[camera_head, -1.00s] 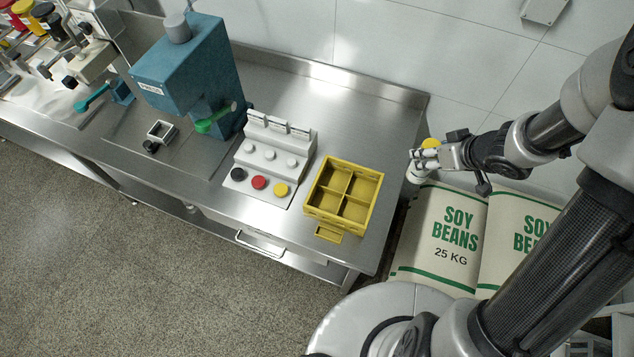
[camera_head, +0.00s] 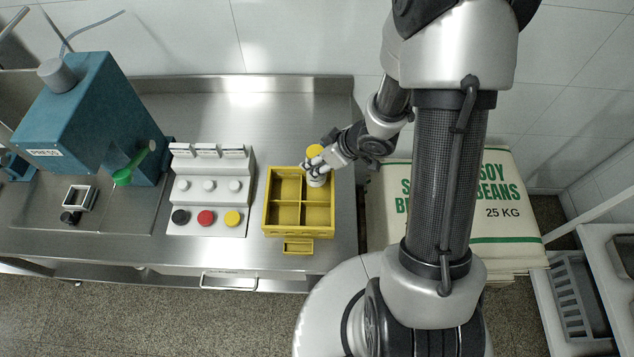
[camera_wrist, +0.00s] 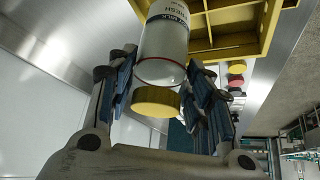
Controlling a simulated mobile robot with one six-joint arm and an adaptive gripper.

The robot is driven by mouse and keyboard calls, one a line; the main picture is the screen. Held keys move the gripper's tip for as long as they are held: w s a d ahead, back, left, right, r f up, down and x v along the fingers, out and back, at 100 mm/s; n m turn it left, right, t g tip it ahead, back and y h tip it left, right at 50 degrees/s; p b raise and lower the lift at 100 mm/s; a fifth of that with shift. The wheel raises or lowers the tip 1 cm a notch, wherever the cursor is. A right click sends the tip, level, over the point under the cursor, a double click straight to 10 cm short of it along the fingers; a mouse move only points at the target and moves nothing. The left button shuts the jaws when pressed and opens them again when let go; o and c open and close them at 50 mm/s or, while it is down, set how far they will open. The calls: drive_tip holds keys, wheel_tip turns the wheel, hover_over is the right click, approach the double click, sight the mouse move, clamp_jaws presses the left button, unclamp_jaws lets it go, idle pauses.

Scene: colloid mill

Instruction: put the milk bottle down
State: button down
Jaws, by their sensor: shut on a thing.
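The milk bottle (camera_wrist: 163,45) has a white body with printed lettering and a yellow cap (camera_wrist: 156,101). My gripper (camera_head: 317,168) is shut on it, with a finger on each side in the wrist view (camera_wrist: 160,80). In the head view, the cap (camera_head: 315,151) and white lower body (camera_head: 317,181) show around my fingers. The bottle is over the back right compartment of the yellow divided crate (camera_head: 298,231). I cannot tell whether its base touches the crate; the crate also shows behind the bottle in the wrist view (camera_wrist: 232,52).
A white button panel (camera_head: 207,184) stands left of the crate, with a teal press (camera_head: 85,115) farther left on the steel bench (camera_head: 280,105). Soy bean sacks (camera_head: 500,215) are stacked right of the bench. The bench behind the crate is clear.

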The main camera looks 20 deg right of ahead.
drive_tip(key=shift+f+b, duration=1.55)
drive_tip(key=shift+f, duration=2.35)
drive_tip(key=shift+f, duration=0.2)
drive_tip(key=c, duration=0.8)
unclamp_jaws()
drive_tip(key=shift+r, duration=0.15)
